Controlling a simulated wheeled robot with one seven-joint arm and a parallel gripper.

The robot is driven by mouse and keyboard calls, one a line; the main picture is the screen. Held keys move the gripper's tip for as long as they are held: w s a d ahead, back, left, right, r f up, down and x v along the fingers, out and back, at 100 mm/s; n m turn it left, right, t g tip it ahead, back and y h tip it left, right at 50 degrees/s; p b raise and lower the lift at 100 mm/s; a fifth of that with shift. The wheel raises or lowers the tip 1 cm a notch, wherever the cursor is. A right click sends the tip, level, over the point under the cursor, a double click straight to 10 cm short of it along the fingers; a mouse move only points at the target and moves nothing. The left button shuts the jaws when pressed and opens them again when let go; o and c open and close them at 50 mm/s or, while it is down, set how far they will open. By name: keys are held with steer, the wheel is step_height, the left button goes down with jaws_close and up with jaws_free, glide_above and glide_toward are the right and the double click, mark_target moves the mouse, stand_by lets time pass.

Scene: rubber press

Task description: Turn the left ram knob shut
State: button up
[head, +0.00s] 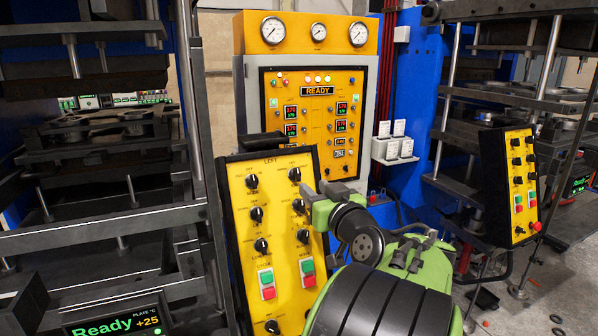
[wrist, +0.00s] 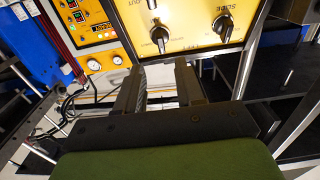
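The tilted yellow panel marked LEFT (head: 276,230) has black knobs in two columns, with red and green buttons lower down. Its knob labels are too small to read in the head view, so I cannot tell which knob is the ram knob. The wrist view is upside down and shows two black knobs, a left one (wrist: 160,37) and a right one (wrist: 223,25), with the words OUT and SLIDE near them. My gripper (wrist: 160,75) is open and empty there, its two dark fingers apart and short of the knobs. My green arm covers part of the panel's right side in the head view.
A yellow cabinet (head: 366,115) with gauges and a READY display stands behind. Another knob panel (head: 521,185) stands at the right. A press frame (head: 100,240) fills the left, with a Ready screen (head: 118,323) below. White boxes (head: 393,148) sit on a blue post.

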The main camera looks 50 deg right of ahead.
mark_target(299, 175)
steer(key=p+x, duration=0.2)
steer(key=x, duration=0.6)
steer(key=shift+w, duration=0.1)
steer(key=shift+a, duration=0.1)
jaws_close()
